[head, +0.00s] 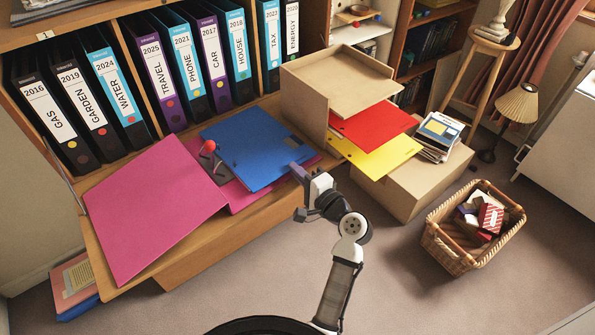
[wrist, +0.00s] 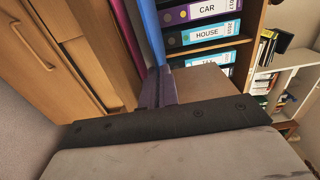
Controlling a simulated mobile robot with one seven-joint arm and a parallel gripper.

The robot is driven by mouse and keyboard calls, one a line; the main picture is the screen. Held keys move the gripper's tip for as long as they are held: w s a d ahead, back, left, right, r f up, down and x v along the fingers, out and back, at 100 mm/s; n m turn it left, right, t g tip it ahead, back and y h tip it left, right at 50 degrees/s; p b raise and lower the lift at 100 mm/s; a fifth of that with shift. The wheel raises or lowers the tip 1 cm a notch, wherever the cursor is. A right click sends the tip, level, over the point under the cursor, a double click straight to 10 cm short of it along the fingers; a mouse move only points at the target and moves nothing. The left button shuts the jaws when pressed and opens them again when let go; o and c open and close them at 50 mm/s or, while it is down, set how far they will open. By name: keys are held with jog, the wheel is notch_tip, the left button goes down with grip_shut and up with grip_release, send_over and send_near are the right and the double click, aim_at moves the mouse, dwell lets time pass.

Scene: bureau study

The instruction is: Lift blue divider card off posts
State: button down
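The blue divider card (head: 250,145) lies over a magenta card (head: 238,196) on the wooden desk in the head view. My gripper (head: 299,172) is at the blue card's front right edge. In the wrist view the blue card (wrist: 151,30) is seen edge-on and runs down between the two purple fingers (wrist: 158,88), which are close together on its edge. A post with a red knob (head: 208,148) stands at the blue card's left edge. Any other post is hidden.
A large magenta board (head: 150,205) lies at the desk's left. Lever-arch binders (head: 160,75) stand in the shelf behind. A tray stack with red (head: 372,122) and yellow (head: 380,158) sheets is close on the right. A wicker basket (head: 455,250) stands on the floor.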

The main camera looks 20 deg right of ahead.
jog(key=shift+r+p, duration=1.25)
jog(key=shift+r, duration=0.25)
dwell(3.5)
jog(key=shift+r+p, duration=2.4)
jog(key=shift+r, duration=0.45)
